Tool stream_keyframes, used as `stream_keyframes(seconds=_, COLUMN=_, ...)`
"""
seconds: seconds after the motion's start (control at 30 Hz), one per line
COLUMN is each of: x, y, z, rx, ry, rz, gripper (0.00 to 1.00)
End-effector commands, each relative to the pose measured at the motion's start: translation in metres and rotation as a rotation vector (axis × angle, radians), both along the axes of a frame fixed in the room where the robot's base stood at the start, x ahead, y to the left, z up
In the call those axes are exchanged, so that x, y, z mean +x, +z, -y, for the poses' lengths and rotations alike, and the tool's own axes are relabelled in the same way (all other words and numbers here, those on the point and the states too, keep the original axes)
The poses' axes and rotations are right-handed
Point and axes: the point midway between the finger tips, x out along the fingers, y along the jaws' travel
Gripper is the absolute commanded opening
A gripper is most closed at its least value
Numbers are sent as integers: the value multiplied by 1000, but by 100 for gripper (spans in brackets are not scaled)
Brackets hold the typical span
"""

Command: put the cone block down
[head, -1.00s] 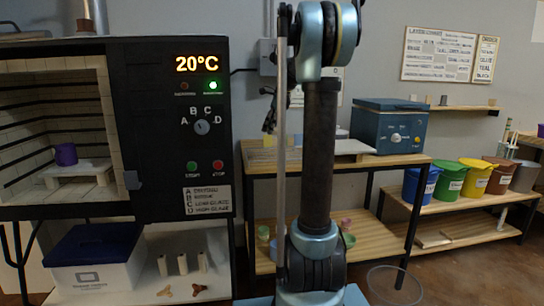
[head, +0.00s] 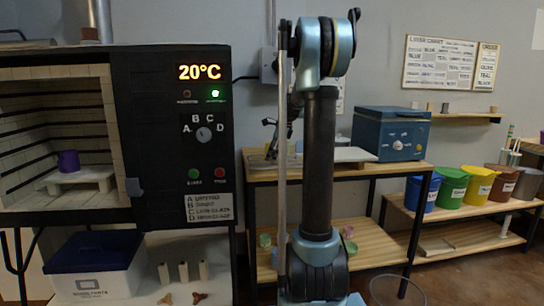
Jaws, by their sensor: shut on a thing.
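My gripper (head: 270,148) is dark and partly hidden behind my own arm's upright link. It points down, low over the left part of the wooden worktable (head: 390,169). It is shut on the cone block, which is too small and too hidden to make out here. I cannot tell whether the block touches the tabletop.
A blue box-like device (head: 392,134) and a pale board (head: 352,155) stand on the table, right of my gripper. The open kiln (head: 55,130) at left holds a purple cup (head: 68,161). Coloured buckets (head: 480,182) line a low shelf at right.

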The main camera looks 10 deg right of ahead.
Motion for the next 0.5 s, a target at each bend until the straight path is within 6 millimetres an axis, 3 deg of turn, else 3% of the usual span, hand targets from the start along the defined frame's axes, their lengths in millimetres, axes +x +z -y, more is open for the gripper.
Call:
stream_keyframes(seconds=0.27, x=0, y=-1, z=0, rx=0, ry=0, rz=0, gripper=6)
stream_keyframes(seconds=0.3, x=0, y=-1, z=0, rx=0, ry=0, rz=0, gripper=77)
stream_keyframes(seconds=0.37, x=0, y=-1, z=0, rx=0, ry=0, rz=0, gripper=91)
stream_keyframes(seconds=0.5, x=0, y=-1, z=-1, rx=0, ry=1, rz=0, gripper=91)
